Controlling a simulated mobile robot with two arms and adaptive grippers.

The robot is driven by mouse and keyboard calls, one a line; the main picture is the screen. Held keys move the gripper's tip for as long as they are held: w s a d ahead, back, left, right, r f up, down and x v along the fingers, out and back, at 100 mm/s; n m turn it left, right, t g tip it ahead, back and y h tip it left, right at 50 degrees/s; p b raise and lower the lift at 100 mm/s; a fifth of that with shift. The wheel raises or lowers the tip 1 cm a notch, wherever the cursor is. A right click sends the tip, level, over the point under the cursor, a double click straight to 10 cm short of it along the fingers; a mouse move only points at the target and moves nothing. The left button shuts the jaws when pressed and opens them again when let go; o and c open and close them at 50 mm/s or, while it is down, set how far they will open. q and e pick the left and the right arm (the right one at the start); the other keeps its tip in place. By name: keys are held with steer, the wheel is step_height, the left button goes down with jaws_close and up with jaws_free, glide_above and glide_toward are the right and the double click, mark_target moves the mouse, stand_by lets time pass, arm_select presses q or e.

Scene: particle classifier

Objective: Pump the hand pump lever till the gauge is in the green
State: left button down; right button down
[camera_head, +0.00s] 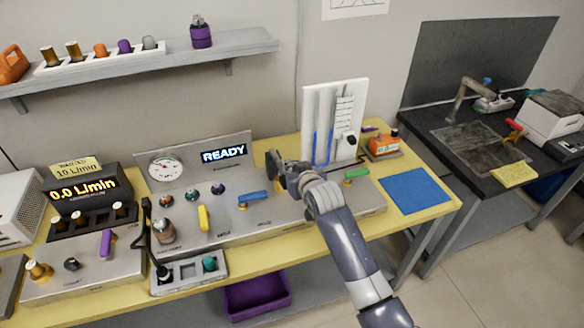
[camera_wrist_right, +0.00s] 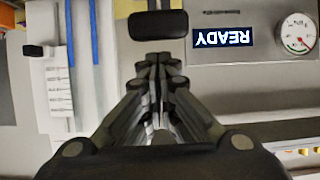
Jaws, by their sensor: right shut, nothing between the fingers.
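The round white gauge (camera_head: 165,168) is on the back panel, left of the lit READY display (camera_head: 223,153). It also shows in the wrist view (camera_wrist_right: 297,36), upside down; its needle is too small to read surely against the coloured marks. My right gripper (camera_head: 282,178) is at the panel, right of the display. In the wrist view its fingers (camera_wrist_right: 158,66) are together and empty. A black grip on a short stem (camera_wrist_right: 158,24), apparently the pump lever, lies just beyond the fingertips; whether they touch I cannot tell. The gripper hides much of it in the head view. My left gripper is out of view.
Blue (camera_head: 253,196), yellow (camera_head: 204,217) and green (camera_head: 355,174) handles stand on the console near my arm. A white panel with blue tubes (camera_head: 333,122) stands behind right. A blue mat (camera_head: 413,190) leaves free room at the right end.

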steer(key=shift+s+f, duration=0.1)
steer(key=shift+f, duration=0.2)
steer(key=shift+f, duration=0.1)
